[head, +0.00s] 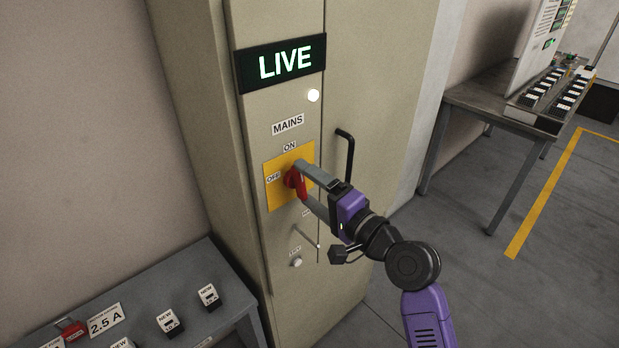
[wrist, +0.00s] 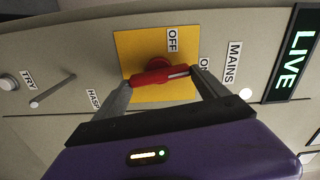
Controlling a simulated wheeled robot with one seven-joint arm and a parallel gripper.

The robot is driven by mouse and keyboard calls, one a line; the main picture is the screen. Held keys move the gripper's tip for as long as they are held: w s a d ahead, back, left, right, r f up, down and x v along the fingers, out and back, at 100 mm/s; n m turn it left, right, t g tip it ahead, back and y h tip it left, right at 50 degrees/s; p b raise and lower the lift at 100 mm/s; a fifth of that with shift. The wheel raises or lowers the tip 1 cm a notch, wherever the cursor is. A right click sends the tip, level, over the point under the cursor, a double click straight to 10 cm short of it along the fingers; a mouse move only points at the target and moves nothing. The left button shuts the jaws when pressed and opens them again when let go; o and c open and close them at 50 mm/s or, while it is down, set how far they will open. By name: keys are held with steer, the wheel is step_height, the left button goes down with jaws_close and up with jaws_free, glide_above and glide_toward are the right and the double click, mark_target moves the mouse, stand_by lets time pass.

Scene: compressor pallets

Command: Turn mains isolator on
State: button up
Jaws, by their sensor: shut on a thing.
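The mains isolator is a red rotary handle (head: 291,181) on a yellow plate (head: 273,197) on the front of a beige cabinet. ON is printed above it and OFF to its left. My gripper (head: 300,182) is shut on the handle, one finger near each end. In the wrist view the red handle (wrist: 160,76) lies between the fingertips, with its white line towards the ON label, which a finger partly hides. The LIVE sign (head: 285,63) is lit green, and a round lamp (head: 313,96) below it glows white.
A black door handle (head: 346,157) stands out right of the plate. A small lever (head: 306,238) and a round TRY knob (head: 296,262) sit below. A grey bench (head: 222,319) with labelled blocks is at lower left; a table (head: 483,97) stands at right.

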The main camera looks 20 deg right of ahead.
steer(key=shift+m+p, duration=0.5)
steer(key=shift+m, duration=0.4)
steer(key=shift+f, duration=0.1)
steer(key=o, duration=1.3)
steer(key=shift+c, duration=0.2)
steer(key=shift+s, duration=0.1)
steer(key=b+v, duration=0.2)
steer(key=v, duration=0.5)
steer(key=shift+s+d, duration=0.15)
steer(key=shift+s, duration=0.15)
